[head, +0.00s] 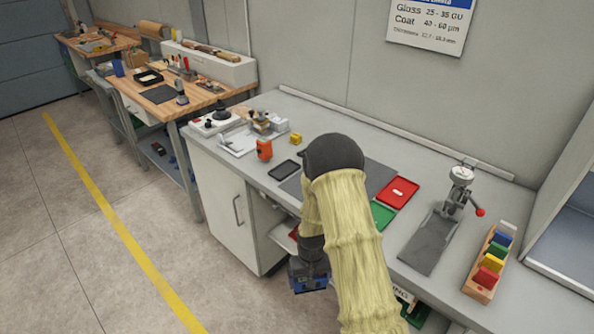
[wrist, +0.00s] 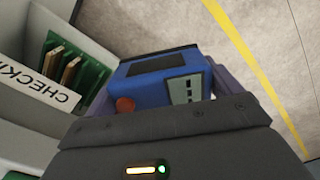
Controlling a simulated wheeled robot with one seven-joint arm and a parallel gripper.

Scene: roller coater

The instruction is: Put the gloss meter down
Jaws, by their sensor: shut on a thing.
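The gloss meter appears to be the blue device with a dark screen and an orange-red button, held in my gripper in the wrist view (wrist: 160,84). In the head view the blue device (head: 308,274) hangs below my arm, in front of the bench and lower than its top. My gripper (wrist: 155,90) is shut on it; the fingers show at its sides and the tips are partly hidden. The grey bench top (head: 415,215) is behind and above the device. A small black tray (head: 284,169) lies on the bench, left of my arm.
A red tray (head: 399,192) and a green tray (head: 382,214) lie right of my arm. A gauge stand (head: 459,190) and a wooden rack of coloured blocks (head: 487,265) stand further right. An orange item (head: 264,149) stands left. A shelf labelled CHECKING (wrist: 45,85) is under the bench.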

